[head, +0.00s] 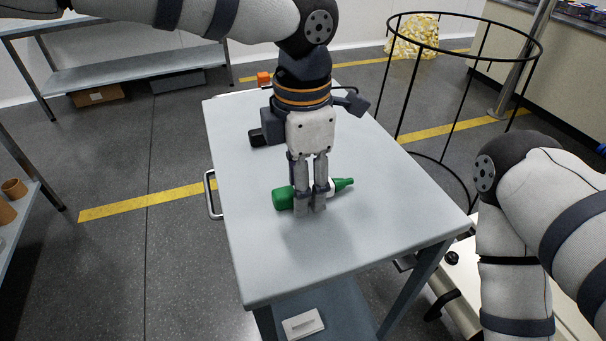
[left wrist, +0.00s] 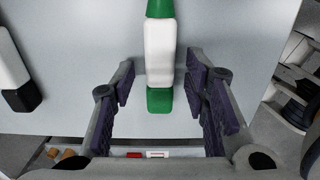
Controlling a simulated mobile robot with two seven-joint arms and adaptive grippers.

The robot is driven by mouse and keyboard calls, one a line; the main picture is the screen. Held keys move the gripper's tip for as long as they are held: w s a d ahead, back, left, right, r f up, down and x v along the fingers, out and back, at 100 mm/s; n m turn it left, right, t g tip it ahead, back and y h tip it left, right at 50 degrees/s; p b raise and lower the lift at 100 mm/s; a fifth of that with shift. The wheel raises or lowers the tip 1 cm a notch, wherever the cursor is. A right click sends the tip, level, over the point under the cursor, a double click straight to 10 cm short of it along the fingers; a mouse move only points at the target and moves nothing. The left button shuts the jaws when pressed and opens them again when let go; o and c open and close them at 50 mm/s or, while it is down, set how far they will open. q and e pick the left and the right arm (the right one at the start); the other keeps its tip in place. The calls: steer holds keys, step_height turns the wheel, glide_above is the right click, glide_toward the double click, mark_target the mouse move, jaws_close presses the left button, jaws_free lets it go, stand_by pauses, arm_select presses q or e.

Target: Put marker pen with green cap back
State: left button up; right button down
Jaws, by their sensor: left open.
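The marker pen lies on its side on the light grey cart top (head: 350,255). Its green end (head: 284,197) and green tip (head: 343,184) show on either side of my left gripper (head: 310,209), which hides most of its middle in the head view. In the left wrist view, the pen's white body (left wrist: 159,52) has green at both ends. My left gripper (left wrist: 160,78) is open, pointing down, with its fingers on either side of the pen and visible gaps between. My right gripper is out of view; only my right arm shows at the right.
A second white pen with a black cap (left wrist: 22,97) lies beside the marker; its dark end (head: 257,137) shows near the cart's left edge. A black hoop frame (head: 399,75) stands right of the cart. The cart's near part is clear.

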arm_select(q)
step_height(320, 180, up, 12)
steer(key=d, duration=0.1)
steer(key=shift+w+d, duration=0.2)
steer(key=shift+w, duration=0.05)
